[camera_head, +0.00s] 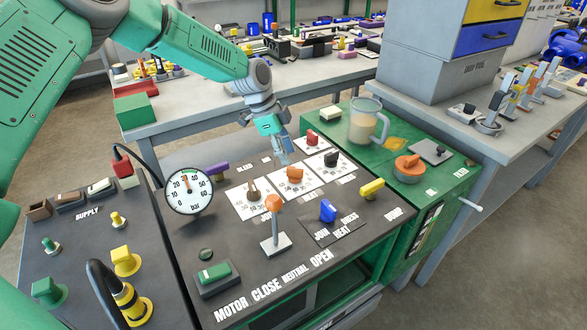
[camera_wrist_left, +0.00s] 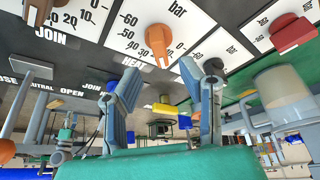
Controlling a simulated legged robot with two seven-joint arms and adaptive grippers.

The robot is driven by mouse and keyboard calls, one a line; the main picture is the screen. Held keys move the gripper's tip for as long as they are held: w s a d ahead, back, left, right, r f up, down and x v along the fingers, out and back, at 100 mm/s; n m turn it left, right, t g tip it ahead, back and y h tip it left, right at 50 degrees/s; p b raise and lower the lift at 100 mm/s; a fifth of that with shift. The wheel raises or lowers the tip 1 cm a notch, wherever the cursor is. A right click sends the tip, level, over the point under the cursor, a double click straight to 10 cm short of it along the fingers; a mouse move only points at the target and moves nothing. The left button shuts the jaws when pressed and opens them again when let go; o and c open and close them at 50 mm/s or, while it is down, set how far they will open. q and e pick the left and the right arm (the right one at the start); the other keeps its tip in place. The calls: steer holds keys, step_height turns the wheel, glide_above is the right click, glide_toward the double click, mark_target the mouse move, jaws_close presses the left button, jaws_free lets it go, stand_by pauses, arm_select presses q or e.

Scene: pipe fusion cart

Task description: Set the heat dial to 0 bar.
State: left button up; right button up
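The heat dial (camera_head: 294,174) is an orange knob on a white scale card on the dark console top. It also shows in the wrist view (camera_wrist_left: 158,40), above the HEAT label, with bar numbers around it. I cannot tell its exact reading. My left gripper (camera_head: 285,158) points down just behind and above the dial. In the wrist view its two fingers (camera_wrist_left: 165,78) are spread apart with nothing between them, and the dial lies beyond the tips, apart from them. My right gripper is not in view.
A brown join dial (camera_head: 254,190) is left of the heat dial, a black dial (camera_head: 331,158) right, and a red dial (camera_head: 312,137) behind. An orange-topped lever (camera_head: 274,204) stands in front. A round gauge (camera_head: 189,191) is left, a clear jug (camera_head: 364,120) right.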

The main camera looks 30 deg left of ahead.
mark_target(294, 168)
arm_select(q)
steer(key=x, duration=0.4)
steer(key=shift+a+f, duration=0.15)
steer(key=shift+f, duration=0.15)
steer(key=shift+w+d+f, duration=0.1)
steer(key=shift+d+f, duration=0.3)
steer(key=shift+d, duration=0.25)
steer(key=shift+a, duration=0.15)
jaws_close()
steer(key=shift+a+f, duration=0.1)
